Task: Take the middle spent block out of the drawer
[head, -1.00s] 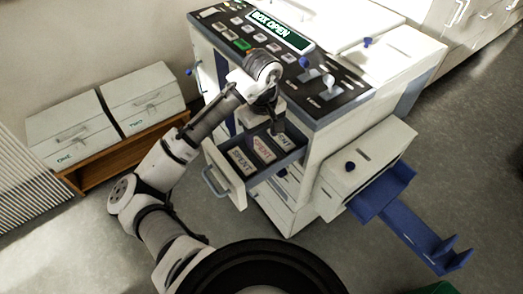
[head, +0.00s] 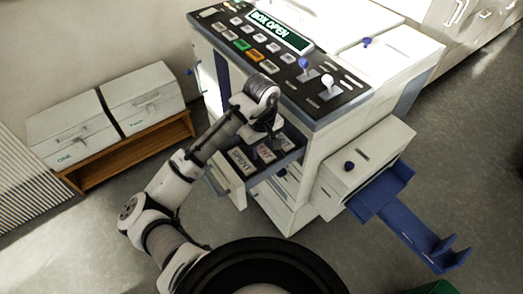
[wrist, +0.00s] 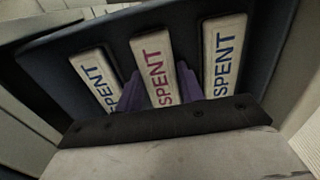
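Three white blocks marked SPENT lie side by side in the open drawer (head: 226,184). The middle spent block (wrist: 156,66) has reddish lettering. The left block (wrist: 95,78) and right block (wrist: 222,52) have blue lettering. My gripper (wrist: 160,92) is down at the drawer, with one purple finger on each side of the middle block. Both fingers look close against its sides, but I cannot tell whether they press on it. In the head view my gripper (head: 272,141) partly covers the middle block (head: 265,153) and hides the right block.
The drawer is in a white machine with a control panel (head: 262,50) above it, whose display reads BOX OPEN. A box with a blue chute (head: 405,226) stands at the machine's right. Two lidded boxes, ONE (head: 70,130) and TWO (head: 143,97), sit on a wooden stand at left.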

